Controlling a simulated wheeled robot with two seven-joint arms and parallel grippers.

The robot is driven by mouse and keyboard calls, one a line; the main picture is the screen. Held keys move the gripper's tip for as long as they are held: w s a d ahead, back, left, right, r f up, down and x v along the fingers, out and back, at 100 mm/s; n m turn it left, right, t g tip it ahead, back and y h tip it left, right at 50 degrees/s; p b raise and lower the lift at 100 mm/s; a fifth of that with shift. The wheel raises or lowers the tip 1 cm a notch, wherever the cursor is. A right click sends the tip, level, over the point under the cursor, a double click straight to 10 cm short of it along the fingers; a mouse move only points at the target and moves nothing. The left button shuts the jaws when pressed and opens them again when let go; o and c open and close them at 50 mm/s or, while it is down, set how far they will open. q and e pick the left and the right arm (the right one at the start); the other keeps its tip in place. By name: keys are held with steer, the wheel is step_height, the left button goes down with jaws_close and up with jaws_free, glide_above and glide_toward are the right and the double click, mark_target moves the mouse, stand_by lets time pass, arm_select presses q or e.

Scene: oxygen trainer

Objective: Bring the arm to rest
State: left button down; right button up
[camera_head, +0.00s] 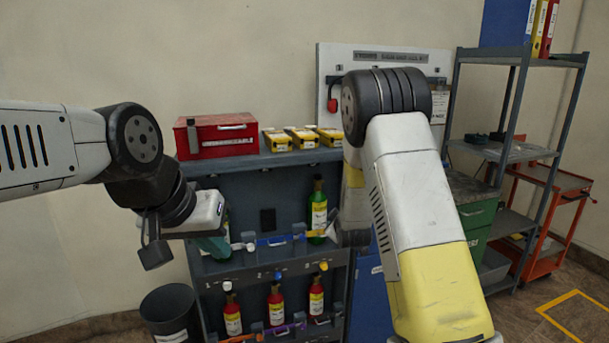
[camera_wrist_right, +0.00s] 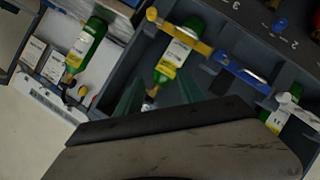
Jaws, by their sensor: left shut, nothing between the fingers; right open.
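My left arm comes in from the left in the head view, bent at the wrist. In the right wrist view the right gripper (camera_wrist_right: 160,92) is open, with two dark green fingers apart. A green bottle with a yellow and white label (camera_wrist_right: 173,60) lies beyond these fingers; I cannot tell how near.
The dark rack (camera_head: 268,218) holds a green bottle (camera_head: 318,210) above and several red bottles (camera_head: 276,305) below. A red toolbox (camera_head: 215,136) and yellow boxes stand on top. A bin (camera_head: 170,312) is at lower left. Grey shelving (camera_head: 505,110) and an orange cart (camera_head: 548,180) are at right.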

steer(key=s+d+r+m+g+y, duration=0.2)
steer(key=s+r+m+g, duration=0.3)
steer(key=s+r, duration=1.05)
steer(key=s+d+r+m+g, duration=0.1)
steer(key=s+m, duration=0.3)
steer(key=s, duration=2)
steer(key=shift+s+d+r+g, duration=0.25)
steer(key=shift+s+r+g, duration=0.15)
steer(key=shift+r+g, duration=0.25)
steer(key=shift+w, duration=0.1)
